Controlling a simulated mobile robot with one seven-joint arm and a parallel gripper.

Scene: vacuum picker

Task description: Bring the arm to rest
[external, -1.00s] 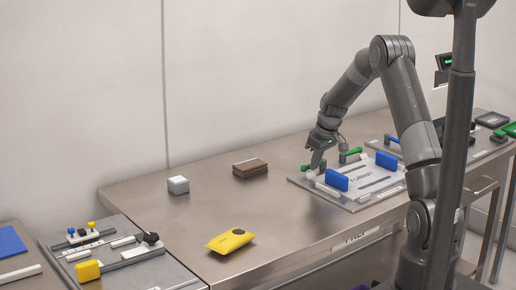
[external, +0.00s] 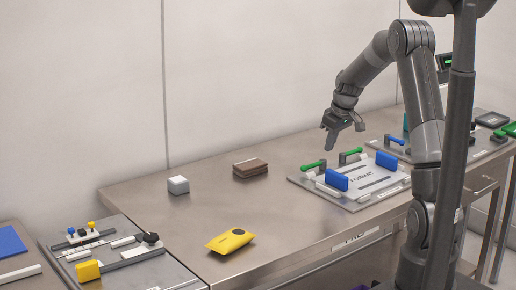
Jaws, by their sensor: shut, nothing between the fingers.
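My gripper (external: 331,147) is shut and empty. It hangs in the air above the far left part of the FORMAT plate (external: 369,197), clear of everything below it. My arm rises from the right side and bends over at a high elbow. The plate is a grey fixture with green-handled clamps (external: 314,165) along its far side and blue blocks (external: 337,180) on it. The green handle at the plate's far left lies just below my gripper in the picture.
A white-grey box (external: 178,185), a brown stack (external: 251,168) and a yellow pouch (external: 231,240) lie on the steel table (external: 165,222). A second fixture with a yellow block (external: 88,271) stands at lower left. The middle of the table is open.

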